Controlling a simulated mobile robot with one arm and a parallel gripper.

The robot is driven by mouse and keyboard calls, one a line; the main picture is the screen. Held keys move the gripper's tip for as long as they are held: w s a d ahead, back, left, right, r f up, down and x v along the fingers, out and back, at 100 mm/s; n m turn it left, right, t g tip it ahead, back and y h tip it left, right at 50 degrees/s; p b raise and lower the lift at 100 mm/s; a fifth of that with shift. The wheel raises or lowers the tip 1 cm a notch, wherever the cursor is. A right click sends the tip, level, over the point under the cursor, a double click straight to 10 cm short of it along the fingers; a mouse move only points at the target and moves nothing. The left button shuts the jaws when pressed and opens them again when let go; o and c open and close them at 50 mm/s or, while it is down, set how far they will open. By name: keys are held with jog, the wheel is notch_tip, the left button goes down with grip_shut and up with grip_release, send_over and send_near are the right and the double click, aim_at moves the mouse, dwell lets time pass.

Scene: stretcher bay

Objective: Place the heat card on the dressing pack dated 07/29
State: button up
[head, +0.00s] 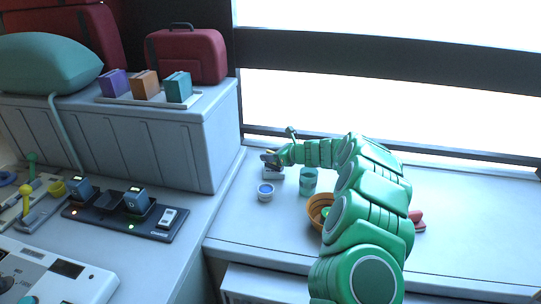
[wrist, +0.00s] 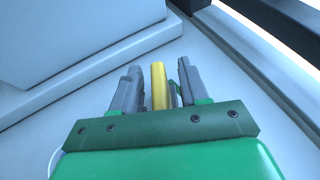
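My gripper (head: 270,157) is low over the white counter, at a small pale block (head: 273,173). In the wrist view its two grey fingers (wrist: 160,85) stand apart, with a yellow upright slab (wrist: 158,86) between them. Narrow gaps seem to show beside the slab, which may be the heat card; no label shows. Purple (head: 114,83), orange (head: 146,85) and teal (head: 178,87) boxes, possibly the dressing packs, stand on a pale tray (head: 128,100) on the cabinet. Their dates are too small to read.
A small blue-topped tub (head: 265,192), a teal cup (head: 308,182) and an orange bowl (head: 318,212) are near my arm. A black charging strip (head: 112,222) lies on the left counter. The cabinet (head: 170,140) rises left of my gripper. A red case (head: 187,56) stands behind the boxes.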

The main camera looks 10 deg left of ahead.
jog(key=shift+r, duration=0.15)
jog(key=shift+s+d+r, duration=0.2)
jog(key=shift+d+r, duration=0.05)
jog(key=shift+d, duration=0.3)
jog(key=v, duration=1)
jog(key=shift+s+d, duration=0.15)
jog(key=shift+d, duration=0.15)
jog(key=shift+r, duration=0.15)
